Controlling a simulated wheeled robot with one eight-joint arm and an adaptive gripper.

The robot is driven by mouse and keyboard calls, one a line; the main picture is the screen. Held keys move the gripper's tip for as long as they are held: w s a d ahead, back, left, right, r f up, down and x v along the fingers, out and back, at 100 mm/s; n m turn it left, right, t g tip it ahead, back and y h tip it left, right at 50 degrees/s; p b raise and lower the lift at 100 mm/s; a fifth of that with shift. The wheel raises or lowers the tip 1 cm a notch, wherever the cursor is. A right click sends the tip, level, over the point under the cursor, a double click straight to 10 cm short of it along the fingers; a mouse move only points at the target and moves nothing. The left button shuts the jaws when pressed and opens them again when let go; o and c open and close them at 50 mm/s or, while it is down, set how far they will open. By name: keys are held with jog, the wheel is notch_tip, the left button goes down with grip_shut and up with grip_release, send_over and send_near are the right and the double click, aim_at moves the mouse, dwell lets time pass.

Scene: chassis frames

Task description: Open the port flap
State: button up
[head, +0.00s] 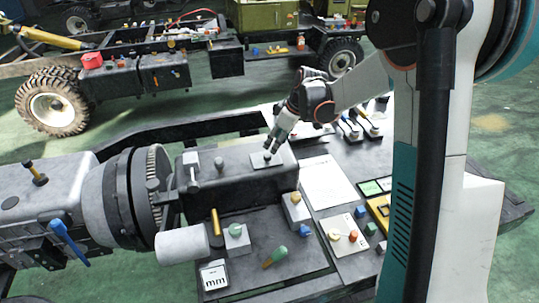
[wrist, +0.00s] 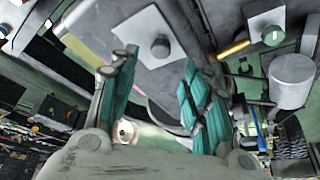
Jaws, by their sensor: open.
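A small light-grey flap plate (head: 261,163) with a round grey knob lies on top of the long dark-grey housing (head: 228,178) in the head view. I take this plate as the port flap; it looks flat and closed. The wrist view shows a pale plate (wrist: 142,32) with a grey knob (wrist: 160,48), seemingly the same one. My gripper (head: 270,150) points down just above the flap's knob. In the wrist view its teal-padded fingers (wrist: 155,85) are apart with nothing between them. Whether a fingertip touches the knob cannot be told.
A white cylinder (head: 182,245), a yellow handle (head: 215,222) and a green knob (head: 236,230) stand in front of the housing. A toothed ring (head: 150,190) is at its left. White sheets (head: 328,181) and levers (head: 350,128) lie to the right. Trucks stand behind.

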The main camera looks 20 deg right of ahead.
aim_at(267, 155)
jog(key=b+x, duration=0.1)
jog(key=x, duration=0.6)
jog(key=shift+a+f, duration=0.1)
jog(key=shift+f, duration=0.1)
grip_shut()
